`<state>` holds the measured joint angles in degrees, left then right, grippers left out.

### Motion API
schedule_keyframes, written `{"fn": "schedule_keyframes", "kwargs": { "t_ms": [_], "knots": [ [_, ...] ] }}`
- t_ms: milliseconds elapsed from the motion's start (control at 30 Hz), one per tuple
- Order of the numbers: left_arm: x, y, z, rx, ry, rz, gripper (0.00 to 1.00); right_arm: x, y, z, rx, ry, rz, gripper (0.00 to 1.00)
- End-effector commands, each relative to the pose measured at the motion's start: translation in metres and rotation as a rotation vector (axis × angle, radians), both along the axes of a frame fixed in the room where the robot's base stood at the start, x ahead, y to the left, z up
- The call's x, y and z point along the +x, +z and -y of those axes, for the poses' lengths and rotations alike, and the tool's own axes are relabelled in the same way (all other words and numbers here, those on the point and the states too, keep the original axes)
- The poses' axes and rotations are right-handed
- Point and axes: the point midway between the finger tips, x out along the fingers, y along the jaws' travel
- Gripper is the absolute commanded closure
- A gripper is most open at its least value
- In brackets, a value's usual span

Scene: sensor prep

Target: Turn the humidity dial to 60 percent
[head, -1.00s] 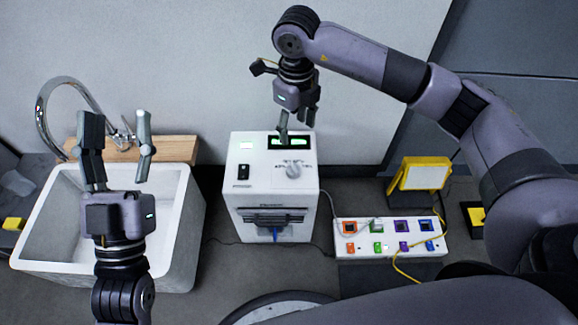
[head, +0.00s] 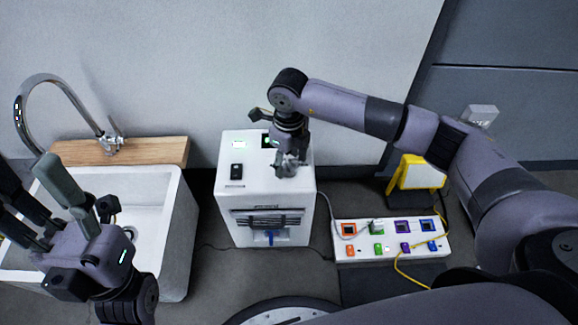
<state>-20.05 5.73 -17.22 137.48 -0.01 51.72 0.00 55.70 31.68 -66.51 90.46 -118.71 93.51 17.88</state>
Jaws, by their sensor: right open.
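The white box-shaped machine (head: 228,195) with the humidity dial stands on the floor in the middle of the head view. My left gripper (head: 48,200) is open and empty in front of the sink.
A white sink (head: 180,215) with a curved tap (head: 45,82) and wooden ledge (head: 150,150) is at the left. A power strip (head: 375,254) with coloured sockets, cables and a yellow lamp (head: 418,172) are right of the machine. A wall stands close behind.

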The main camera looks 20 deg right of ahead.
Motion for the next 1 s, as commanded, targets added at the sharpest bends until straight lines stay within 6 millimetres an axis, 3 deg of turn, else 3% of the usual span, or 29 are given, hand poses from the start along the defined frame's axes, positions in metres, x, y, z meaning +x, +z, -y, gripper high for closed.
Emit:
{"fn": "schedule_keyframes", "kwargs": {
  "t_ms": [133,467,1000],
  "knots": [
    [0.0002,-0.0050,0.0000,0.000,0.000,-0.001,0.49,-0.0005,-0.0130,-0.0002,0.000,0.001,-0.001,0.46],
    [0.0004,-0.0051,0.0003,0.001,0.000,-0.002,0.49,-0.0003,-0.0147,-0.0001,-0.001,0.001,-0.001,0.46],
    [0.0006,-0.0052,0.0003,0.001,0.000,-0.004,0.49,-0.0001,-0.0144,0.0002,0.000,0.000,0.000,0.82]
  ]
}}
